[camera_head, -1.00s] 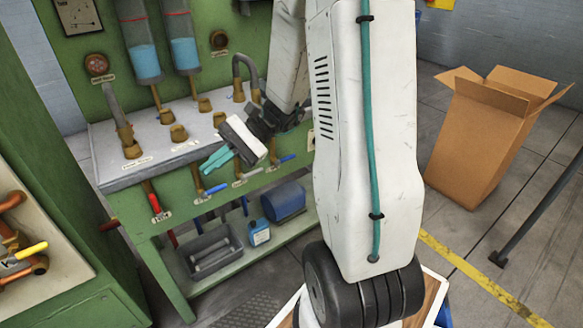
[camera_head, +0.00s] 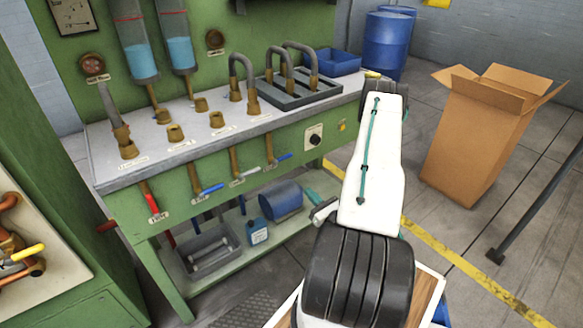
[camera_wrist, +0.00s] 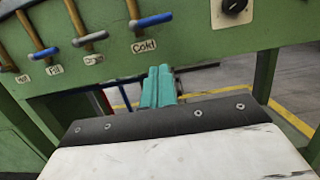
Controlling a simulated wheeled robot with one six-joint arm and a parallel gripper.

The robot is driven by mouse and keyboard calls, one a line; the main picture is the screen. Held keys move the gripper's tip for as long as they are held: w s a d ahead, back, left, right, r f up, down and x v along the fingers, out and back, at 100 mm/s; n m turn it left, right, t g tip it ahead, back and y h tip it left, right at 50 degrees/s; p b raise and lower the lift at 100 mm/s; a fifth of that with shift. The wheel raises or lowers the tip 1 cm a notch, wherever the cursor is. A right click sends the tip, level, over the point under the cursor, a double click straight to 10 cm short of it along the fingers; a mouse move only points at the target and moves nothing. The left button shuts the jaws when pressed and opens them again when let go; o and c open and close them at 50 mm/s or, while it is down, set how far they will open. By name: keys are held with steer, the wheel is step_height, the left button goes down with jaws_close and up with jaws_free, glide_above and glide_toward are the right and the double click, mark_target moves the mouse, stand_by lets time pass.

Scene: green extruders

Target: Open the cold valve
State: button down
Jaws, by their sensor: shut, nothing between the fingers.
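The cold valve is a blue lever (camera_head: 279,159) at the right end of the row under the front edge of the green bench. In the wrist view its blue handle (camera_wrist: 152,20) lies crosswise to its brass pipe, above a "Cold" label. My gripper's teal fingers (camera_wrist: 158,87) are together and empty, below the label and apart from the lever. In the head view my gripper (camera_head: 312,194) shows low in front of the bench, right of and below the valve, partly hidden by my arm.
The other levers are red (camera_head: 152,203), blue (camera_head: 208,190) and grey (camera_head: 244,175), left of the cold one. A dial (camera_head: 314,136) sits to its right. The lower shelf holds a blue canister (camera_head: 281,200). A cardboard box (camera_head: 474,140) stands right on open floor.

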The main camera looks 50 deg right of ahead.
steer(key=shift+s+d+f, duration=0.1)
steer(key=shift+s+f, duration=0.05)
glide_toward(283, 158)
steer(key=w+d+f, duration=0.2)
steer(key=w+f, duration=0.1)
steer(key=f, duration=0.1)
steer(key=w+r, duration=0.1)
steer(key=w+d+r, duration=0.1)
steer(key=w+r, duration=0.1)
steer(key=shift+w, duration=0.2)
steer(key=shift+s+d+r, duration=0.1)
steer(key=shift+d+r, duration=0.05)
steer(key=shift+d, duration=0.05)
